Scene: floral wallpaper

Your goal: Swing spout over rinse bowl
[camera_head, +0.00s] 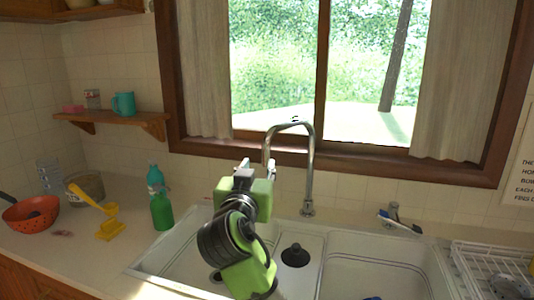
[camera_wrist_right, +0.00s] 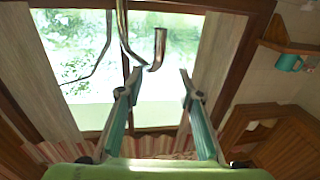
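The chrome faucet spout (camera_head: 311,165) rises behind the sink and arches to the left, its tip close to my right gripper. In the right wrist view, the curved spout end (camera_wrist_right: 160,45) shows beyond and between the fingertips, with no clear contact. My right gripper (camera_head: 256,165) points up toward the window; its fingers (camera_wrist_right: 160,82) are apart and empty. The sink has a left basin (camera_head: 172,262), a small middle bowl (camera_head: 312,245) with a dark drain piece, and a right basin (camera_head: 390,250). I cannot tell for certain which is the rinse bowl. My left gripper is not in view.
A green bottle (camera_head: 161,208), a yellow tool (camera_head: 107,229) and an orange colander (camera_head: 31,212) stand on the left counter. A white dish rack (camera_head: 480,262) is at far right. A shelf (camera_head: 115,118) holds a teal mug (camera_head: 124,103).

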